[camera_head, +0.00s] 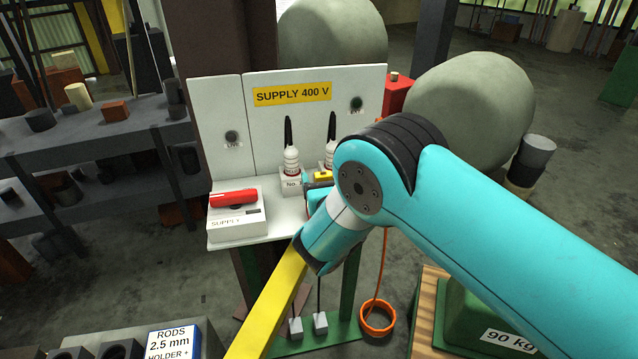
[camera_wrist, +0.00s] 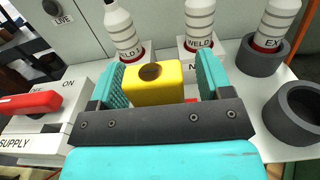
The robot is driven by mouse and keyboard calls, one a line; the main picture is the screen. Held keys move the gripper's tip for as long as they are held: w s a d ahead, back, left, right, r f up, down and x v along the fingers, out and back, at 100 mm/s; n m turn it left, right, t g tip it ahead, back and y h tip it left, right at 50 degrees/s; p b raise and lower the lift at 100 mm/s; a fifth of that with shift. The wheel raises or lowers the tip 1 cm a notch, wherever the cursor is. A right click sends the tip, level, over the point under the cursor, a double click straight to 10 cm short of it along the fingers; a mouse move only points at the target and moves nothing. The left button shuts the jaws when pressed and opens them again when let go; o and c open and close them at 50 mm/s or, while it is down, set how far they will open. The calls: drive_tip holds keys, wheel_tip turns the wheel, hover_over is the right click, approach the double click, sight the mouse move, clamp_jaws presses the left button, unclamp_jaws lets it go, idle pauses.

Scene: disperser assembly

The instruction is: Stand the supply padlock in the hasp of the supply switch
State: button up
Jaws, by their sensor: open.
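The supply switch (camera_head: 237,222) is a white box marked SUPPLY with a red lever (camera_head: 234,198) on top, at the left of the white shelf. It also shows at the left of the wrist view (camera_wrist: 30,138). I cannot make out its hasp. A yellow block (camera_wrist: 157,86) with a dark round mark on top, seemingly the padlock, sits between my gripper's teal fingers (camera_wrist: 164,76). No shackle is visible. The fingers are open, with a clear gap on the block's right side. In the head view my wrist partly hides the yellow block (camera_head: 322,176).
White ribbed bottle-like parts (camera_head: 291,162) with dark tips stand behind the gripper. Grey round cups (camera_wrist: 301,112) are at its right. A panel marked SUPPLY 400 V (camera_head: 292,95) rises behind the shelf (camera_head: 240,239).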

drive_tip(key=shift+w, duration=0.15)
drive_tip(key=shift+c, duration=0.2)
drive_tip(key=c, duration=1)
drive_tip(key=shift+c, duration=0.2)
drive_tip(key=shift+r, duration=0.15)
wheel_tip(320, 180, up, 19)
drive_tip(key=b, duration=0.2)
drive_tip(key=s+a+f, duration=0.2)
drive_tip(key=a+f, duration=0.2)
drive_tip(key=a, duration=0.4)
drive_tip(key=s+a+f+b, duration=0.1)
drive_tip(key=a+f, duration=0.3)
drive_tip(key=a, duration=0.4)
drive_tip(key=shift+s+f, duration=0.35)
drive_tip(key=shift+s, duration=0.5)
